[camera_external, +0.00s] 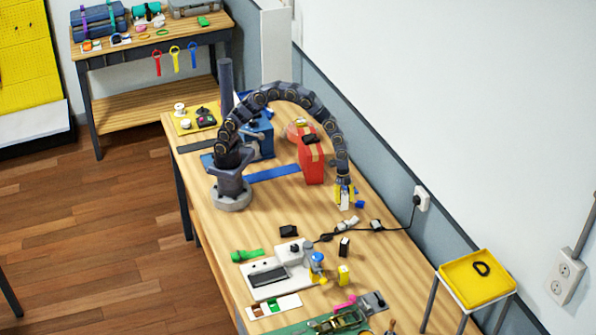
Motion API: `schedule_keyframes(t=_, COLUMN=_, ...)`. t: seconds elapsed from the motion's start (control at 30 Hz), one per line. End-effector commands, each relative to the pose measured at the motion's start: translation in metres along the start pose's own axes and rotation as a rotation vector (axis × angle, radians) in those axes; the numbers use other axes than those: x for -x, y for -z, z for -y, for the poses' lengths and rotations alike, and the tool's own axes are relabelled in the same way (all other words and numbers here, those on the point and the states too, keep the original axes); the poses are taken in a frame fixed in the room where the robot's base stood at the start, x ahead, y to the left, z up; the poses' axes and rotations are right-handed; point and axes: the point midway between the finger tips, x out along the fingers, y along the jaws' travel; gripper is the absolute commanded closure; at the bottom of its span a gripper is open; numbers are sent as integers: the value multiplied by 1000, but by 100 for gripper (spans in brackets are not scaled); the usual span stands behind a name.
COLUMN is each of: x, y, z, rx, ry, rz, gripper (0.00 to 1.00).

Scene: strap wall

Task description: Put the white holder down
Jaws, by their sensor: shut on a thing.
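My gripper (345,189) points straight down over the right half of the wooden table, to the right of the red block. A small blue piece (360,204) is close to the right of the fingertips.
A red block (311,160) with a dark item on top stands left of my gripper. A black cable with a white plug (349,223) lies just in front. A white device (276,273) and small blocks sit nearer. Bare wood (270,208) lies left of my gripper.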

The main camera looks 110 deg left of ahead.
Motion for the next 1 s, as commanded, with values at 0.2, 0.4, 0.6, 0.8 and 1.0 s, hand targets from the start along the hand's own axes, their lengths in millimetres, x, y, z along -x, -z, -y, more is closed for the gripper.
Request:
schedule_keyframes(t=0.2, x=-6, y=-51, z=-28, rx=85, ry=26, rz=14, gripper=100)
schedule_keyframes(t=0.4, x=-9, y=-75, z=-58, rx=121, ry=35, rz=-1, gripper=100)
schedule_keyframes(t=0.6, x=-12, y=-82, z=-74, rx=131, ry=37, rz=-18, gripper=100)
schedule_keyframes(t=0.8, x=-35, y=-90, z=-77, rx=133, ry=33, rz=-18, gripper=100)
schedule_keyframes(t=1.0, x=-57, y=-96, z=-76, rx=132, ry=33, rz=-19, gripper=100)
